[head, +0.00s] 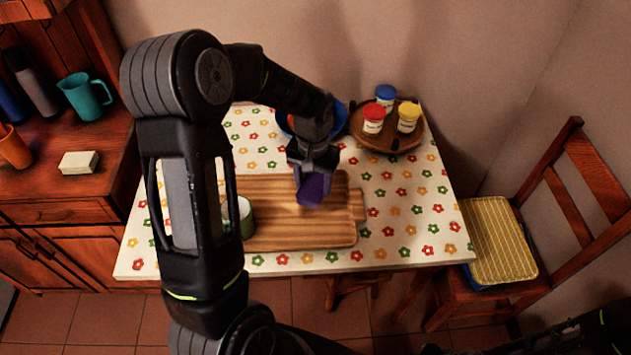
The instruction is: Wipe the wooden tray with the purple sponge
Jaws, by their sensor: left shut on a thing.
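The wooden tray (290,235) is a brown board with a short handle at its right end, lying on the flower-patterned table. My left gripper (312,172) is over the right part of the tray, shut on the purple sponge (313,191). The sponge points downward and is at or just above the tray surface; I cannot tell whether it touches. My left arm hides the left part of the tray. A dark arm part shows at the bottom right, but my right gripper is out of view.
A blue dish (341,117) is partly hidden behind my arm. A round wooden plate (388,143) holds three small jars. A chair with a yellow cushion (497,240) stands right. The table's right front is clear.

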